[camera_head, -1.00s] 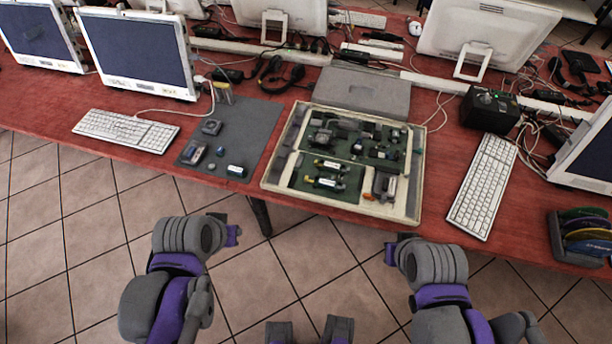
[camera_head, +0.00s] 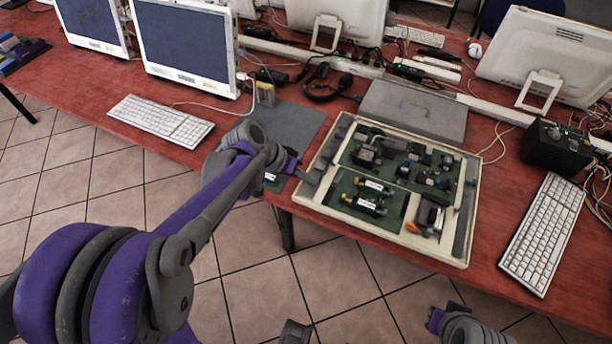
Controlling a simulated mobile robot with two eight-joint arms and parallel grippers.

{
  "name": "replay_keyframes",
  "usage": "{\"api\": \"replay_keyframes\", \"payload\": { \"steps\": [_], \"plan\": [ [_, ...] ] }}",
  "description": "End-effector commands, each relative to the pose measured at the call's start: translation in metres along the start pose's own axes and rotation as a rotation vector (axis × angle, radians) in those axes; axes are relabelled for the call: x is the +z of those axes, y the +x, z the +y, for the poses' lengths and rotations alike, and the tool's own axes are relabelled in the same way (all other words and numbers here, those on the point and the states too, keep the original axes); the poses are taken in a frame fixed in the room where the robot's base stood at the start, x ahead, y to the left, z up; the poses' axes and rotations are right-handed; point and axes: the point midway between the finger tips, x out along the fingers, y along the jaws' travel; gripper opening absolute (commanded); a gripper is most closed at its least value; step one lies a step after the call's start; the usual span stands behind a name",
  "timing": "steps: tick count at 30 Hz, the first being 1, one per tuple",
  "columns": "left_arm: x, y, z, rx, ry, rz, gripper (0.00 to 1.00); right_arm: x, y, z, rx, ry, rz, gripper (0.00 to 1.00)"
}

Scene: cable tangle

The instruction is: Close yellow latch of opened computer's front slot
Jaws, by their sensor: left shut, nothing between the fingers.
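The opened computer (camera_head: 462,262) is a flat beige case with green boards, lying on the red table right of centre. Its front section holds two small modules with yellowish bits (camera_head: 375,207); which bit is the yellow latch is too small to tell. My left gripper (camera_head: 305,178) is shut and empty at the case's left edge, over the table's front; whether it touches the case cannot be told. My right gripper (camera_head: 434,319) is low at the bottom edge, in front of the table and apart from the case; its fingers are not clear.
A grey mat (camera_head: 290,124) lies left of the case, partly hidden by my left arm. A grey lid-like panel (camera_head: 415,110) lies behind the case. White keyboards (camera_head: 160,121) and (camera_head: 541,235) flank the area. A black box (camera_head: 555,147), monitors and cables stand behind.

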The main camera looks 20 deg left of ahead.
Motion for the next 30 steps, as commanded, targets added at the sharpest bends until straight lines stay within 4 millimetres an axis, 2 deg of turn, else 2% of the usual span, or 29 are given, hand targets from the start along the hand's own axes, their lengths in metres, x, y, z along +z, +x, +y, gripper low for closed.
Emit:
{"api": "replay_keyframes", "payload": {
  "steps": [1, 7, 10, 15, 30],
  "plan": [
    [0.001, 0.014, 0.000, 0.001, 0.002, -0.001, 0.00, 0.002, 0.003, 0.000, 0.000, 0.000, -0.001, 0.00],
    [0.001, 0.055, 0.000, 0.001, 0.002, -0.002, 0.00, 0.005, 0.008, 0.000, 0.000, 0.000, -0.003, 0.00],
    [0.001, 0.061, 0.017, 0.002, 0.003, -0.002, 0.00, 0.004, 0.007, 0.000, 0.000, 0.000, -0.002, 0.00],
    [0.000, 0.069, 0.032, 0.000, 0.002, -0.001, 0.00, 0.004, 0.006, 0.000, 0.000, 0.000, -0.002, 0.00],
    [0.000, 0.072, 0.039, -0.001, 0.000, -0.001, 0.00, 0.004, 0.006, 0.000, 0.000, 0.000, -0.002, 0.00]
  ]
}}
